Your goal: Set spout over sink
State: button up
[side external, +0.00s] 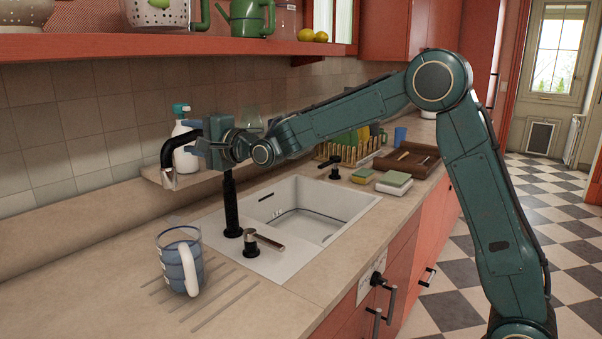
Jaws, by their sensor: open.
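The black faucet column (231,208) stands upright at the left end of the sink. Its dark curved spout (167,157) points left, with the silver tip hanging down over the counter and not over the basin. The white sink (335,197) is a rectangular basin set into the counter, and it looks empty. My gripper (198,146) is at the top of the faucet, close beside the spout, with its fingers toward the left. It is open. The gripper body hides the top of the column, and I cannot tell whether a finger touches the spout.
A glass mug (171,262) with a white handle stands on the grooved drainer in front. A white soap bottle (186,160) stands behind the spout. A red shelf (130,46) hangs above.

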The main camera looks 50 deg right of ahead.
jog(key=shift+w, duration=0.55)
grip_shut()
jog(key=shift+s, duration=0.2)
jog(key=shift+s+d+n+g+y, duration=0.25)
jog(key=shift+s+d+n+y, duration=0.15)
jog(key=shift+s+n+y, duration=0.4)
jog(key=shift+s+d+n+g+y, duration=0.3)
jog(key=shift+s+d+n+y, duration=0.15)
jog(key=shift+y, duration=0.55)
jog(key=shift+s+d+n+g+y, duration=0.25)
jog(key=shift+s+d+n+y, duration=0.1)
jog(key=shift+s+n+y, duration=0.45)
jog(key=shift+s+d+n+g+y, duration=0.8)
jog(key=shift+d+n+g+y, duration=0.2)
jog(key=shift+y, duration=0.4)
jog(key=shift+s+d+n+g+y, duration=0.8)
jog(key=shift+d+n+g+y, duration=0.2)
jog(key=shift+y, duration=0.4)
